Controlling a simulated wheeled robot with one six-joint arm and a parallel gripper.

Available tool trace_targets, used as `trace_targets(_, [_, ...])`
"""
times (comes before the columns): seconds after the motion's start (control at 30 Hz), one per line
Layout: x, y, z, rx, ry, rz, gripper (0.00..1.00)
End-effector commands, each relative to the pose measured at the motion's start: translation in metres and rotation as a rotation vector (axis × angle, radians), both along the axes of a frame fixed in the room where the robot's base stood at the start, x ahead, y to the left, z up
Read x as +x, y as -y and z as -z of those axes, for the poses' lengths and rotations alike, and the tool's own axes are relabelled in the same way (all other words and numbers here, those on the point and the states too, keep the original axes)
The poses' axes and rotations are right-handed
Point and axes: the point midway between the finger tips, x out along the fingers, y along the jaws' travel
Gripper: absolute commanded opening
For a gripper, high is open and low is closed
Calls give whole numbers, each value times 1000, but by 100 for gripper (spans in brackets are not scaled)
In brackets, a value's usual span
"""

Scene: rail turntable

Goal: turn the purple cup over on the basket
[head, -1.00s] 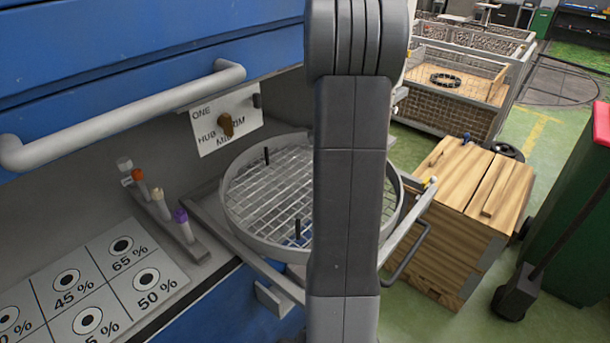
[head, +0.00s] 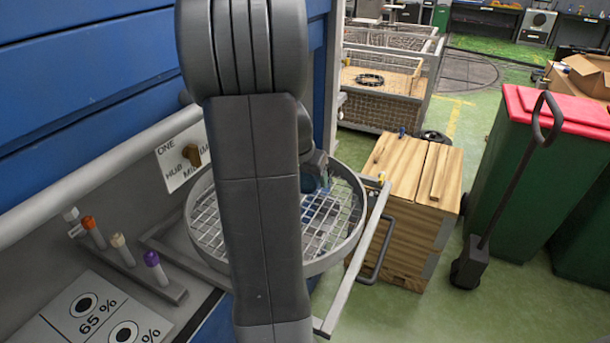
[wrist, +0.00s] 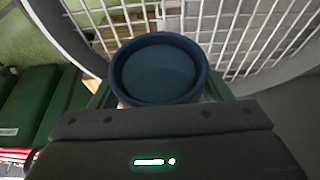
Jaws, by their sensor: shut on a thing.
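A round wire-mesh basket with a grey rim (head: 346,250) stands out from the blue cabinet in the head view, partly hidden by my arm. My gripper (head: 324,180) is over the basket, largely hidden behind my arm. It is shut on a cup (head: 310,184) that looks dark blue rather than purple. In the wrist view the cup (wrist: 158,75) shows a round end with a raised rim toward the camera, with the mesh beyond it. I cannot tell whether this end is its mouth or a recessed base, nor whether it touches the mesh.
Capped tubes stand in a rack (head: 170,290) at the left, one with a purple cap (head: 152,258). A percentage card (head: 60,325) lies beside it. A wooden crate (head: 400,215) and a red-lidded green bin (head: 520,170) stand at the right. Green floor lies between them.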

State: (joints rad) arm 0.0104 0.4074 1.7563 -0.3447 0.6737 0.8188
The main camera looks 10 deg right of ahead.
Motion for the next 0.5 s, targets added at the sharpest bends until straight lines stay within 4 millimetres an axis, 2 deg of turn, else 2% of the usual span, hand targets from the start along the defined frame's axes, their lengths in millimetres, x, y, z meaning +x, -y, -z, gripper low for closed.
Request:
trace_targets(0.03, [0, 0, 9, 1, -1, 0, 41])
trace_targets(0.5, [0, 0, 68, 1, 1, 1, 41])
